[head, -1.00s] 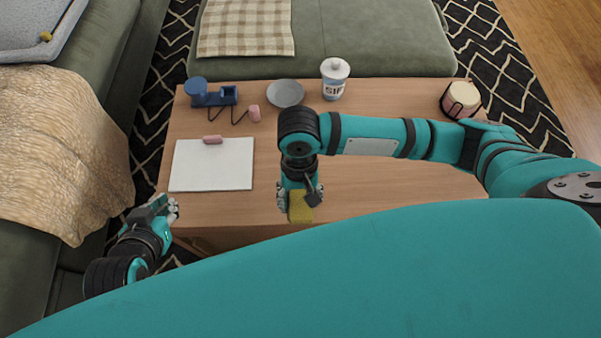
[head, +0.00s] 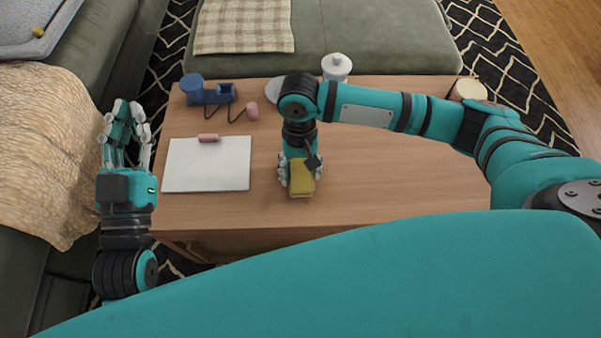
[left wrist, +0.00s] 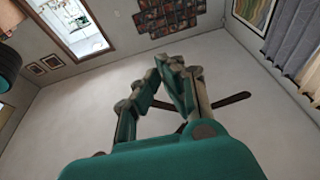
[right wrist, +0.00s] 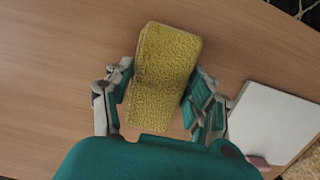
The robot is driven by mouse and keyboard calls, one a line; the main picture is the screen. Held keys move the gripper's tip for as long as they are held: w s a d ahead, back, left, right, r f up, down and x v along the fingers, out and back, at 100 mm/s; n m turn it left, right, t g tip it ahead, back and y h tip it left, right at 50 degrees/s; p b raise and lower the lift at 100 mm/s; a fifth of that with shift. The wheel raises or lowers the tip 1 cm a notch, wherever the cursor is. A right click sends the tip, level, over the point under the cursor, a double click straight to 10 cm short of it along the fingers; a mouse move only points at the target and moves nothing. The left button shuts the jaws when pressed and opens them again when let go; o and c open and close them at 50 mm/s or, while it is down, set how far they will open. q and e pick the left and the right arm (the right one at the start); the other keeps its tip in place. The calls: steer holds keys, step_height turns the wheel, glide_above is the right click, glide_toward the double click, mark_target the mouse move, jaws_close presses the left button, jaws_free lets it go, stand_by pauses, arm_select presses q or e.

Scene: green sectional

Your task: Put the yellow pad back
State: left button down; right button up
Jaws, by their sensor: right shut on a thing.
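The yellow pad (head: 302,180) is a textured block held over the front middle of the wooden table (head: 400,190). My right gripper (head: 298,176) points down and is shut on it, with fingers on both long sides. In the right wrist view the pad (right wrist: 163,75) stands out between the fingers (right wrist: 160,98). I cannot tell whether its underside touches the table. My left gripper (head: 125,118) is empty, off the table's left side, with its fingertips close together. The left wrist view shows its fingers (left wrist: 168,72) against the ceiling.
A white board (head: 207,168) with a pink piece (head: 208,138) lies left of the pad. Behind are a blue holder (head: 210,92), a pink block (head: 252,111), a grey plate (head: 273,90), partly hidden, and a white canister (head: 336,66). A round coaster holder (head: 468,90) stands back right, behind my arm.

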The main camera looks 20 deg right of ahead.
steer(key=shift+f, duration=0.45)
arm_select(q)
steer(key=shift+s+r+t+h, duration=0.25)
steer(key=shift+r+t, duration=0.1)
steer(key=shift+r, duration=0.25)
steer(key=shift+s+r+t+h, duration=0.15)
steer(key=shift+s+r+t, duration=0.15)
steer(key=shift+r, duration=0.3)
steer(key=shift+w, duration=0.1)
arm_select(e)
steer(key=o, duration=1)
steer(key=shift+f, duration=0.1)
arm_select(q)
steer(key=shift+w+f, duration=0.1)
steer(key=shift+f, duration=0.25)
